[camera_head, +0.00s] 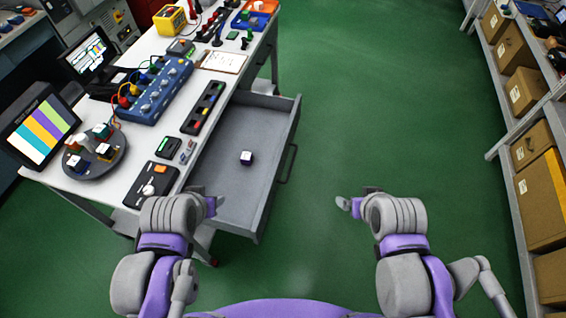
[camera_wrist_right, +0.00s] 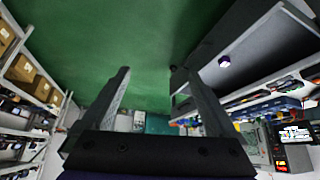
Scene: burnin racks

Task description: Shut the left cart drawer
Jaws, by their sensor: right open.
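The cart drawer (camera_head: 233,190) is a grey tray pulled well out from under the white cart top, in the middle of the head view. A small dark cube with a white top (camera_head: 247,157) lies inside it. The drawer's dark handle (camera_head: 287,163) is on its right-hand front. My left gripper (camera_head: 215,203) is by the drawer's near left corner; its fingers are too small to read. My right gripper (camera_head: 345,205) is apart from the drawer, over the floor to its right. In the right wrist view its two fingers (camera_wrist_right: 160,105) are spread and empty, with the drawer (camera_wrist_right: 245,50) beyond them.
The white cart top (camera_head: 130,170) holds a blue control box (camera_head: 155,92), a monitor (camera_head: 38,128) and a round fixture (camera_head: 95,155). Shelves with cardboard boxes (camera_head: 525,90) stand at the right. Green floor (camera_head: 360,100) between cart and shelves is clear.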

